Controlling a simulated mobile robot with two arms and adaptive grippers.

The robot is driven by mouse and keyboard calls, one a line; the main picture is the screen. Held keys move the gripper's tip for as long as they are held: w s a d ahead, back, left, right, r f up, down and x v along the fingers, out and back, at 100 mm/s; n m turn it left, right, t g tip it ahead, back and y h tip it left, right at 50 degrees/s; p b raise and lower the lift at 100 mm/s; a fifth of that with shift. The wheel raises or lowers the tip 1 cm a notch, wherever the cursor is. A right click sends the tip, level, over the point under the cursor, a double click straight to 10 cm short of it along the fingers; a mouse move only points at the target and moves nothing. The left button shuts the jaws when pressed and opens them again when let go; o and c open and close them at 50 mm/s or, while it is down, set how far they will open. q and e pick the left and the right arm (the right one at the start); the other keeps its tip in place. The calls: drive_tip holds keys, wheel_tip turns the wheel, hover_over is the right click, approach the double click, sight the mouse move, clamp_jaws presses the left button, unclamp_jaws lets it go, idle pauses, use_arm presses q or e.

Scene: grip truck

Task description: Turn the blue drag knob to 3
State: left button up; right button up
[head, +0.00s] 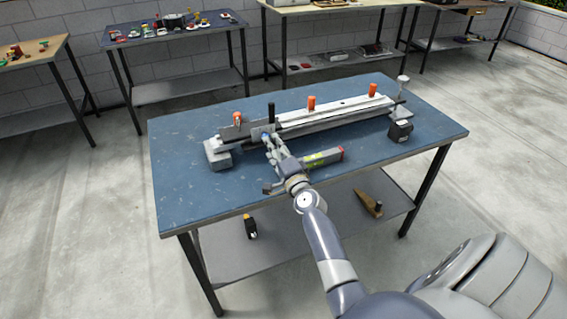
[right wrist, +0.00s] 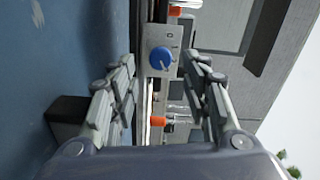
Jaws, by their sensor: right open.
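The blue drag knob (right wrist: 163,58) sits on a grey plate (right wrist: 150,70) of the rail device (head: 330,117), which lies on the blue-topped table. A white mark shows on the knob's face. A 0 and a 1 are printed beside the knob, but I cannot read a 3. My right gripper (right wrist: 162,76) is open and empty. In the right wrist view its fingers stand on either side of the knob, apart from it. In the head view the right gripper (head: 268,139) is at the device's left part and largely hides the knob. My left gripper is not in view.
Orange knobs (head: 311,102) stand along the device. A black box (head: 400,131) is at its right end. A lower shelf (head: 300,225) holds a few objects. Other workbenches (head: 180,38) stand along the back wall.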

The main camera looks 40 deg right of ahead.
drive_tip(key=v, duration=0.8)
drive_tip(key=shift+s, duration=0.1)
